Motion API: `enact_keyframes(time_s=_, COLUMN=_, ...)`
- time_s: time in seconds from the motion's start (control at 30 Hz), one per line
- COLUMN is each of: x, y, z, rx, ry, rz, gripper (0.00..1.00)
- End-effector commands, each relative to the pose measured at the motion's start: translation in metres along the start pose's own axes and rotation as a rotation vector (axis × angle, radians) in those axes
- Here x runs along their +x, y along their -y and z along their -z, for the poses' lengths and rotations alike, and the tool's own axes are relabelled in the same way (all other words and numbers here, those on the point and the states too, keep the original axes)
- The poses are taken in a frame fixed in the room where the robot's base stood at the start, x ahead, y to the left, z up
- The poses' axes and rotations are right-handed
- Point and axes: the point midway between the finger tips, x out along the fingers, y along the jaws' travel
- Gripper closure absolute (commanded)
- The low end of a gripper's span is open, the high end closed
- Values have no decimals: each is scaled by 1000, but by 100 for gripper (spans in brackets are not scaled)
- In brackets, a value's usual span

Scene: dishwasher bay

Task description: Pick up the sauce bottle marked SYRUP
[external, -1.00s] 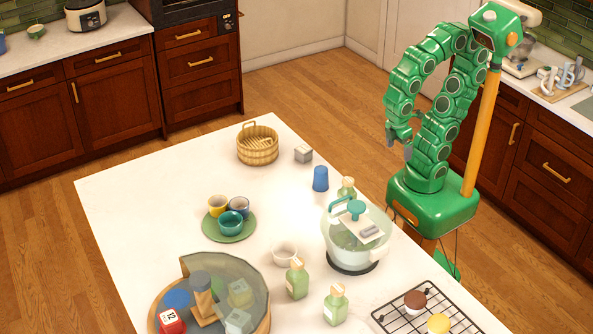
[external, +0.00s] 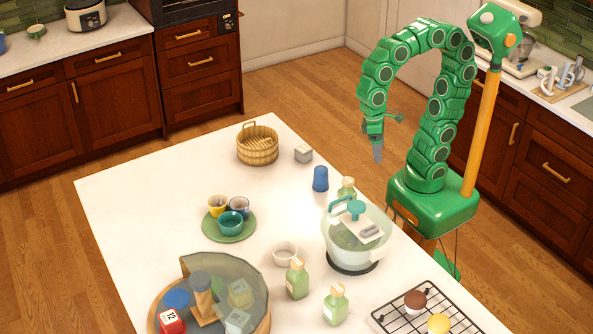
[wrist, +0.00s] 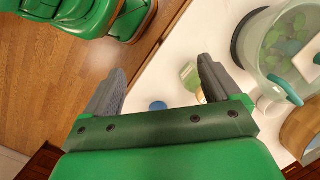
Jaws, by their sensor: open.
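Three green sauce bottles with tan caps stand on the white island: one at the front middle (external: 297,281), one to its right (external: 335,306), and one (external: 346,190) partly hidden behind the glass bowl. Their labels are too small to read, so I cannot tell which is SYRUP. My gripper (external: 379,144) hangs above the island's right edge, fingers pointing down, empty. In the wrist view its open fingers (wrist: 160,70) frame the floor and island edge. The wrist view also shows a bottle (wrist: 190,78) just beside the right finger, partly covered by it.
A large glass bowl (external: 342,258) stands close to the rear bottle. A blue cup (external: 320,179), a grey block (external: 303,153) and a wooden basket (external: 257,147) stand farther back. A cooling rack (external: 405,322) lies at the front right.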

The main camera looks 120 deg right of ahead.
Motion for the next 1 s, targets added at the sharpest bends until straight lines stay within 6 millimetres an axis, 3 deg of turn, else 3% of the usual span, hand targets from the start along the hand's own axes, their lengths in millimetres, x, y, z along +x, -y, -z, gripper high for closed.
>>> enact_keyframes(time_s=0.2, x=-5, y=31, z=44, rx=351, ry=50, rz=85, gripper=10)
enact_keyframes(time_s=0.4, x=-8, y=45, z=69, rx=557, ry=86, rz=128, gripper=10)
enact_keyframes(time_s=0.87, x=-12, y=60, z=106, rx=815, ry=138, rz=183, gripper=10)
enact_keyframes(time_s=1.0, x=2, y=59, z=108, rx=825, ry=144, rz=181, gripper=10)
